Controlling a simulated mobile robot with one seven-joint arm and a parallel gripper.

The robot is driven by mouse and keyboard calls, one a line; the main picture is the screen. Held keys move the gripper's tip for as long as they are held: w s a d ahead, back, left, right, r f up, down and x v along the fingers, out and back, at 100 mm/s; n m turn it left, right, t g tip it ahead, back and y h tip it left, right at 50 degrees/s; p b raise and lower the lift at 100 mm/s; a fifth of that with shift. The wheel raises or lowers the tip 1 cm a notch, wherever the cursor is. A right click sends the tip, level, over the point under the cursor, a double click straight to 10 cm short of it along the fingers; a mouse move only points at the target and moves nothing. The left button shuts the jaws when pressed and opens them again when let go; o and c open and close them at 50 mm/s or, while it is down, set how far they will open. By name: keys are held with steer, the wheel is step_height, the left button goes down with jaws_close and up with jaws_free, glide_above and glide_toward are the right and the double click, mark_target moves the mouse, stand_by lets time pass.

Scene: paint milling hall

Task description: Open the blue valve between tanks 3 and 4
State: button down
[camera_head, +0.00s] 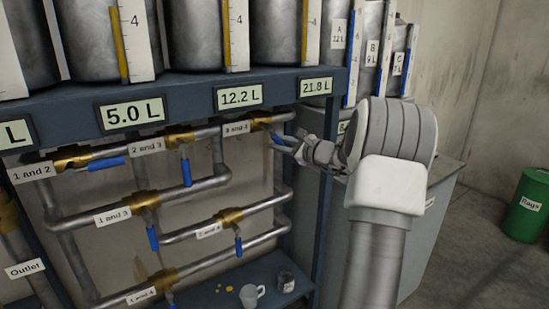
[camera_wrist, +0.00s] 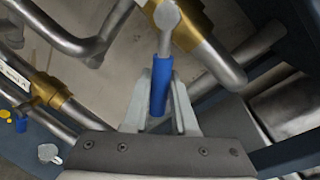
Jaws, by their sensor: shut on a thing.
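The valve labelled "3 and 4" (camera_head: 236,128) is on the top pipe at the right, with a brass body (camera_head: 260,121) and a blue handle (camera_head: 277,139). My gripper (camera_head: 287,145) reaches it from the right and is shut on the handle. In the wrist view the blue handle (camera_wrist: 160,88) lies between my two grey fingers (camera_wrist: 160,112), its grey lever running up to the round pivot on the brass body (camera_wrist: 196,28). In the head view the handle slants down and right, off the pipe's line; its exact angle is unclear.
Valve "2 and 3" has a blue handle (camera_head: 186,170) hanging down; valve "1 and 2" has one (camera_head: 106,163) along its pipe. More valves are below. A rack post (camera_head: 325,190) stands close right. A mug (camera_head: 250,295) is on the bottom shelf. Displays (camera_head: 240,96) sit above.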

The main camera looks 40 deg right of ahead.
steer(key=n+b, duration=0.1)
steer(key=d+n+b, duration=0.1)
steer(key=b, duration=0.1)
steer(key=shift+d+r+n+h, duration=0.2)
steer(key=shift+r+n+h, duration=0.1)
steer(key=shift+r, duration=0.05)
steer(key=n+b, duration=0.1)
steer(key=d+r+n+b, duration=0.1)
steer(key=b, duration=0.1)
steer(key=shift+r+h, duration=0.2)
steer(key=shift+h, duration=0.1)
steer(key=shift+d+r+n+g+h+b, duration=0.15)
steer(key=shift+r+n+g+h+b, duration=0.2)
steer(key=shift+r+n+b, duration=0.65)
steer(key=shift+d+r+n+h+b, duration=0.1)
steer(key=shift+r+n+h+b, duration=0.25)
steer(key=shift+r+n+b, duration=0.7)
steer(key=shift+f+n+b, duration=0.15)
steer(key=shift+n+b, duration=0.1)
steer(key=shift+b, duration=0.1)
steer(key=c, duration=0.7)
jaws_free()
steer(key=shift+f, duration=0.1)
steer(key=shift+s, duration=0.1)
steer(key=v, duration=1.7)
steer(key=shift+s+p, duration=0.2)
steer(key=shift+p, duration=0.25)
